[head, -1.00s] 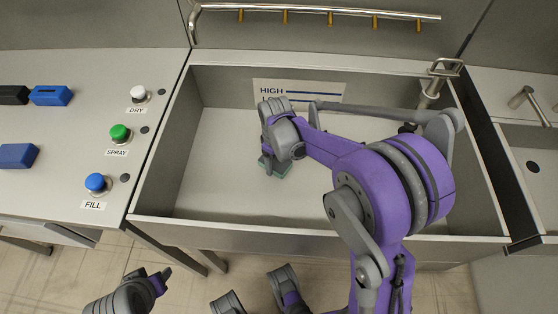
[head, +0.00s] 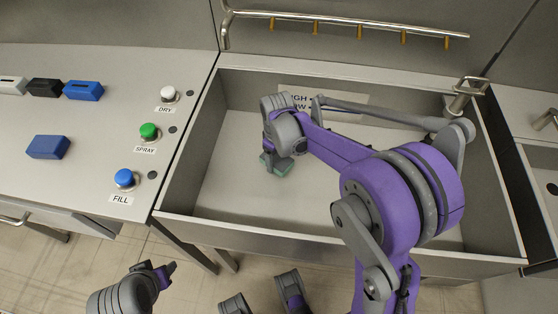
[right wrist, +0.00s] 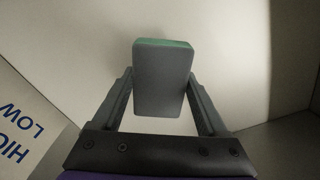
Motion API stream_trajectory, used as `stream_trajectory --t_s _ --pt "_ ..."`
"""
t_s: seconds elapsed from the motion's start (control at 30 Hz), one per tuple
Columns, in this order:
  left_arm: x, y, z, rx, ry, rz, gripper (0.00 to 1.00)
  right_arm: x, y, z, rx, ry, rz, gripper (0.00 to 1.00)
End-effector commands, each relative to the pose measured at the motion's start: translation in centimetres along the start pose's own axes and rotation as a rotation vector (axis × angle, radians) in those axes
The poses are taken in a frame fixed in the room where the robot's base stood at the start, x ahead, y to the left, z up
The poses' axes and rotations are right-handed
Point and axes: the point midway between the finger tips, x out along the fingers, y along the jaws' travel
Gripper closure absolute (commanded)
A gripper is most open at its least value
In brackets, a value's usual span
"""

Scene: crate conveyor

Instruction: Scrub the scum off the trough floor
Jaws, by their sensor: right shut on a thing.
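The trough (head: 330,235) is a grey open basin with a pale floor; no scum is clearly visible on the part I see. My right gripper (head: 277,160) reaches down inside its left half. It is shut on a grey and green scrub block (head: 283,169), low at the trough floor; I cannot tell whether they touch. In the right wrist view the block (right wrist: 163,80) sits between the two fingers (right wrist: 165,100), green edge away from me. My left gripper (head: 165,272) is outside, below the trough's front left; its jaws are too small to judge.
Left of the trough, a counter carries white DRY (head: 168,95), green SPRAY (head: 149,133) and blue FILL (head: 125,179) buttons. Blue (head: 84,91) and black (head: 44,87) blocks lie there, with another blue block (head: 47,147). A nozzle pipe (head: 340,27) runs above the trough's back.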

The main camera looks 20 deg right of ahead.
Motion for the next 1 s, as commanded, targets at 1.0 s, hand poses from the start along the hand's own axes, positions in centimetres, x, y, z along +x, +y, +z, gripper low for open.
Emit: stream_trajectory --t_s 1.0 --pt "-2.9 0.0 -1.5 0.0 0.01 0.0 0.5 -4.5 -0.4 -0.7 0.002 -0.001 0.0 0.84"
